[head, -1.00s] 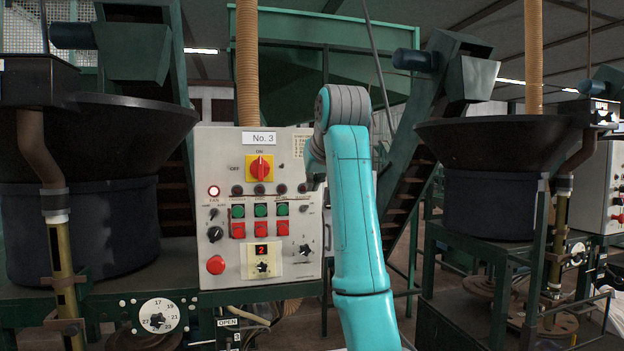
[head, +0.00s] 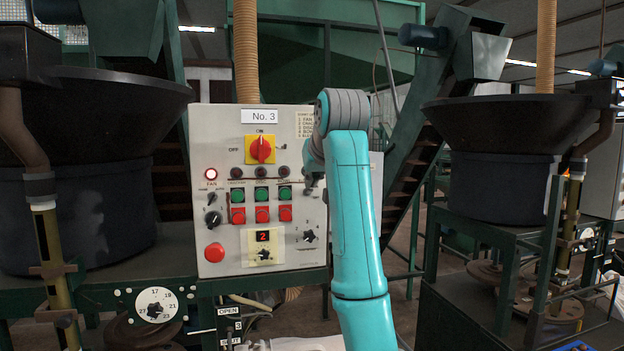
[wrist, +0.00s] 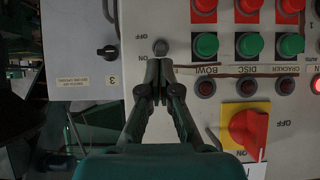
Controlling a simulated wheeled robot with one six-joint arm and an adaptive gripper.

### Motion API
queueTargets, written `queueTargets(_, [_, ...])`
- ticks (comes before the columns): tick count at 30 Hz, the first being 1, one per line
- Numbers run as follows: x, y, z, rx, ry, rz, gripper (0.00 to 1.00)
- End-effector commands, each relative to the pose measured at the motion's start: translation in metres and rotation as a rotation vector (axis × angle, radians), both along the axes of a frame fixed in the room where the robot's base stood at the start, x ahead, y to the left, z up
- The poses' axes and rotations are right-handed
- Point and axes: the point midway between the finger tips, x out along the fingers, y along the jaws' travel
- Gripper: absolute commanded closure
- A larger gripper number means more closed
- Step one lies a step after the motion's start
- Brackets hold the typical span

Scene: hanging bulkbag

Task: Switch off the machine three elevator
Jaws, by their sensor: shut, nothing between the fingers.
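The No. 3 control panel (head: 225,130) stands ahead in the head view, left of my arm. In the wrist view the panel appears upside down. A small grey toggle switch (wrist: 161,47) shows there, with OFF and ON labels beside it; its lever position is unclear. My gripper (wrist: 159,82) is shut and empty, its fingertips just below the toggle in the picture; I cannot tell whether they touch it. In the head view my arm hides most of the gripper and the toggle. The red main knob (head: 262,149) sits on a yellow plate.
Green buttons (wrist: 249,44) and red buttons (head: 262,214) are close beside the gripper. The FAN lamp (head: 211,174) is lit red. Another knob (wrist: 107,51) is on the neighbouring box. Black hoppers (head: 75,210) (head: 500,180) flank the panel.

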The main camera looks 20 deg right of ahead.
Motion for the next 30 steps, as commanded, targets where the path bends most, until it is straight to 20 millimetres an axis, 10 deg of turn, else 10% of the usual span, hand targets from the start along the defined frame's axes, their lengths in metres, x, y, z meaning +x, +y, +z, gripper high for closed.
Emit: queueTargets(30, [-0.0055, 0.0000, -0.0067, 0.000, -0.273, 0.000, 1.00])
